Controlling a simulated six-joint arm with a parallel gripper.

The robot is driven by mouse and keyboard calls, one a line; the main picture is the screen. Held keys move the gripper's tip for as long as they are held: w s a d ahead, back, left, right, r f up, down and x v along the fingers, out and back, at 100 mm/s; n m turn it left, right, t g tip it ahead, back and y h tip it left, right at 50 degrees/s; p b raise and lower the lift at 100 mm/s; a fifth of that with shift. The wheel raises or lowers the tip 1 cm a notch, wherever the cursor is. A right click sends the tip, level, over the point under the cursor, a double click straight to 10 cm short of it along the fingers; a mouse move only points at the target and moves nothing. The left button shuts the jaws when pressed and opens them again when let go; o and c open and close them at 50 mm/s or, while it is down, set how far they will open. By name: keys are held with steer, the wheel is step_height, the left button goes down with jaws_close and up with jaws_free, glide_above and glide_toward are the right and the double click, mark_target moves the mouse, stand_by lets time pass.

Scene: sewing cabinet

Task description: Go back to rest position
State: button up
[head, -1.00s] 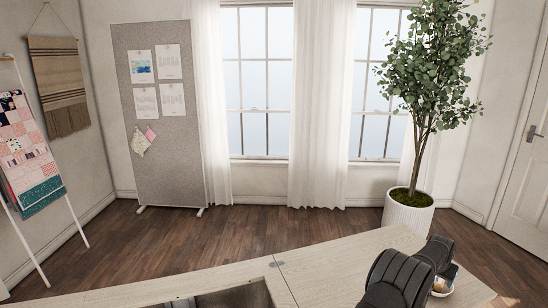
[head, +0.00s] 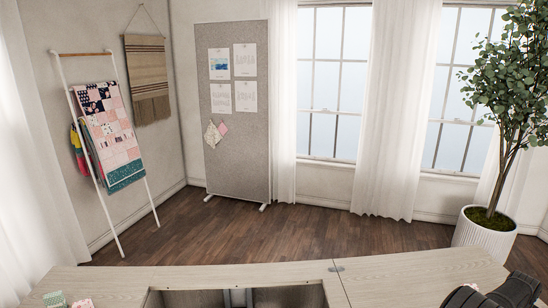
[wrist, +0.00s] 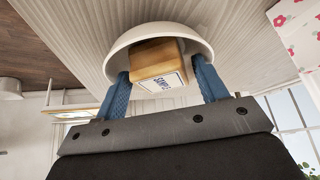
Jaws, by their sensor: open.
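In the wrist view my gripper (wrist: 161,70) has its two blue fingers apart. A tan wooden block (wrist: 158,62) with a printed paper label shows between them, inside a white bowl (wrist: 122,42) on the pale ribbed wood surface. The fingertips are at the near rim of the bowl; whether they touch it or the block I cannot tell. In the head view only black links of my arm show at the bottom right corner, and the gripper is out of that picture.
The pale cabinet top (head: 400,272) has an open recess (head: 240,298) at front middle. A quilt ladder (head: 105,150), pinboard (head: 234,120) and potted tree (head: 487,232) stand beyond. Floor between them is clear.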

steer(key=v, duration=1.2)
steer(key=x, duration=1.2)
steer(key=shift+d, duration=0.1)
step_height(320, 180, up, 4)
steer(key=shift+r, duration=0.15)
steer(key=s+a+r, duration=0.1)
steer(key=s+r, duration=0.6)
steer(key=s, duration=0.4)
steer(key=w+a+f+n, duration=0.1)
steer(key=w+a+f, duration=0.1)
steer(key=w+a, duration=0.6)
steer(key=w+a+f+n+t+y, duration=0.1)
steer(key=w+a+f+n, duration=0.1)
steer(key=w+a, duration=0.7)
steer(key=w+a+f+n+t, duration=0.1)
steer(key=w+a+f+n, duration=0.1)
steer(key=w+a, duration=0.7)
steer(key=shift+w+a+f+y, duration=0.15)
steer(key=shift+a+f, duration=0.1)
steer(key=shift+a, duration=0.55)
steer(key=shift+w+a+f+y, duration=0.1)
steer(key=shift+a+f+y, duration=0.1)
steer(key=shift+a, duration=0.6)
steer(key=shift+w+a+f, duration=0.1)
steer(key=shift+w+a, duration=0.1)
steer(key=shift+a, duration=0.35)
steer(key=shift+d, duration=0.1)
